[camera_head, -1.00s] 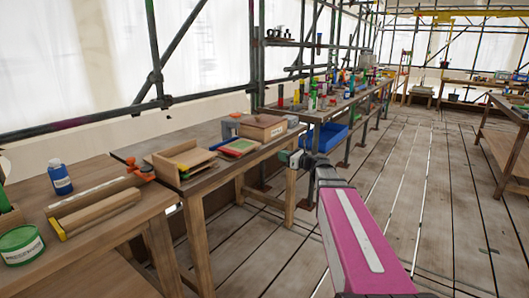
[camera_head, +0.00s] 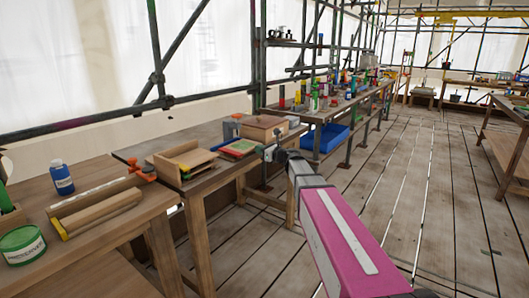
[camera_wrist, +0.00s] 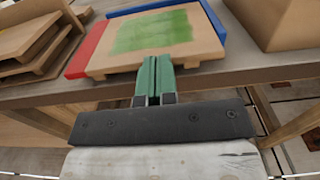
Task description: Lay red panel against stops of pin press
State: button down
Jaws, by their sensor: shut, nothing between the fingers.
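In the wrist view a pale wooden board (camera_wrist: 120,65) with a green patch (camera_wrist: 150,30) lies on the bench. A red strip (camera_wrist: 88,48) runs along its left side and a blue strip (camera_wrist: 212,20) along its right and far sides. I cannot tell whether the red strip is the red panel's edge or part of a fixture. The board is small in the head view (camera_head: 238,148). My gripper (camera_wrist: 154,62) is shut and empty, its green fingers at the board's near edge; I cannot tell if they touch it. It also shows in the head view (camera_head: 270,153).
A wooden rack (camera_head: 178,160) with stacked boards stands left of the board. A wooden box (camera_head: 264,128) stands to its right. The bench (camera_head: 210,178) ends just in front of the board. A blue bin (camera_head: 325,137) lies beyond, and the floor to the right is open.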

aim_at(251, 146)
jog(key=shift+a, duration=0.1)
jog(key=x, duration=0.5)
jog(key=shift+w, duration=0.1)
dwell(0.4)
